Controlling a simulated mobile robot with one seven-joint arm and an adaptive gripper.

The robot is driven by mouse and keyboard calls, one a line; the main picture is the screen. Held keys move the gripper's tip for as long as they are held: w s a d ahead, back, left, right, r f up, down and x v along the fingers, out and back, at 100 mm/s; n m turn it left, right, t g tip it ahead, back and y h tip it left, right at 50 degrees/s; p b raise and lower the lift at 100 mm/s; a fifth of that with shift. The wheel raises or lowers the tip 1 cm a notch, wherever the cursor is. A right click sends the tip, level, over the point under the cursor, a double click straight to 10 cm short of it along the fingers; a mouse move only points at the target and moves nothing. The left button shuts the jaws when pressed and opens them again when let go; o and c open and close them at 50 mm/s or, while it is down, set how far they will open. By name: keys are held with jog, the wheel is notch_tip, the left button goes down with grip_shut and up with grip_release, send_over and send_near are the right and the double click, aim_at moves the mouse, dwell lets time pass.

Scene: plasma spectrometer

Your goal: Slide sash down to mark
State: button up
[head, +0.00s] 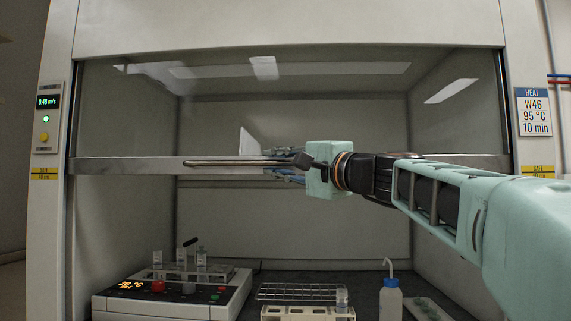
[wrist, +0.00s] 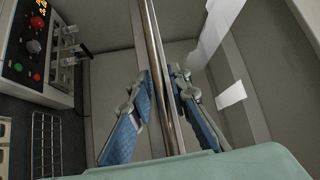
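The fume hood's glass sash has a metal bottom rail (head: 130,165) that runs across the head view, with a long bar handle (head: 230,163) on it. The rail is close to the height of the yellow safe mark (head: 44,173) on the left post; a matching mark (head: 538,171) on the right post is partly hidden by my arm. In the wrist view, the handle (wrist: 157,45) passes between the two blue-padded fingers (wrist: 161,78). The fingers look apart, one on each side; firm contact is not visible.
Inside the hood stand a heater block (head: 160,300) with several vials, a wire rack (head: 300,291) and a wash bottle (head: 390,299). A display (head: 47,101) is on the left post, a heat sign (head: 533,112) on the right. The space directly below the rail looks clear.

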aim_at(276, 115)
jog(key=shift+o, duration=0.7)
jog(key=shift+r, duration=5.1)
jog(key=shift+s, duration=0.1)
jog(key=b+v, duration=0.5)
jog(key=v, duration=0.7)
jog(key=shift+d+f, duration=0.15)
jog(key=shift+s, duration=0.1)
